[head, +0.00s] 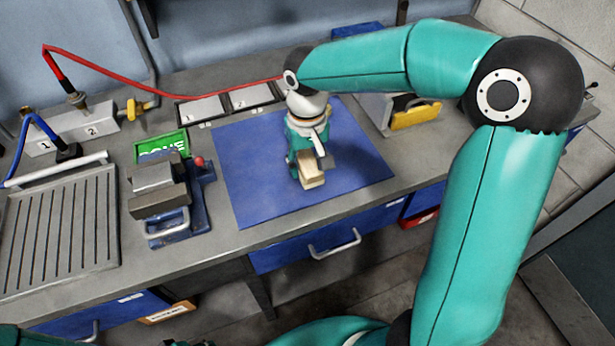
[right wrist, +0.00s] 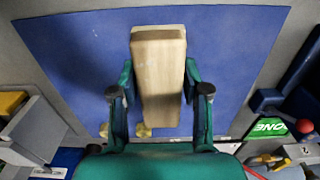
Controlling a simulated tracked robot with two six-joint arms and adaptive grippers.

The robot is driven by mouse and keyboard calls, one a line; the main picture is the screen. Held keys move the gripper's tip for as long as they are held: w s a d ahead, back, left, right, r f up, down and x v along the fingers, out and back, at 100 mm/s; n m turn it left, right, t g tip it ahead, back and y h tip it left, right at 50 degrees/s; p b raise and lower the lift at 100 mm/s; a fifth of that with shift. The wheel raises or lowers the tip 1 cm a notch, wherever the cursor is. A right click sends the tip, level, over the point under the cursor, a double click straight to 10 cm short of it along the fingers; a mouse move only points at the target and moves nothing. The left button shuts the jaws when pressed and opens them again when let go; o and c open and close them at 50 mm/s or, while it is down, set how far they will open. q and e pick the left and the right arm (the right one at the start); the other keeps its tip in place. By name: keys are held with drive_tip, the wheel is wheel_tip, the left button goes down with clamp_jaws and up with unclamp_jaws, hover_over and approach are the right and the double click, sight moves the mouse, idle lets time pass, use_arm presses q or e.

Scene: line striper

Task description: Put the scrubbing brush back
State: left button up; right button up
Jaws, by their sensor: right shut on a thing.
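The scrubbing brush, a pale wooden block (head: 311,178), is in my right gripper (head: 306,158) over the blue mat (head: 245,190). In the right wrist view its wooden back (right wrist: 158,75) lies between the two fingers, its long side running away from the palm. Its bristles cannot be made out. I cannot tell whether the brush touches the mat or hangs just above it. My left gripper does not show.
A vise-like block (head: 160,195) and a green sign (head: 162,146) stand left of the mat, beside a ribbed tray (head: 60,225). Two numbered plates (head: 203,108) lie behind it. A grey holder with a yellow part (head: 416,115) stands right. Much of the mat is clear.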

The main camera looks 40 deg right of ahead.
sight(307, 159)
drive_tip(key=shift+f, duration=2.95)
drive_tip(key=shift+s, duration=0.1)
drive_tip(key=shift+f, duration=0.2)
drive_tip(key=o, duration=1.1)
drive_tip(key=shift+r, duration=0.1)
drive_tip(key=shift+r, duration=0.1)
wheel_tip(307, 159, up, 12)
drive_tip(key=shift+r, duration=0.1)
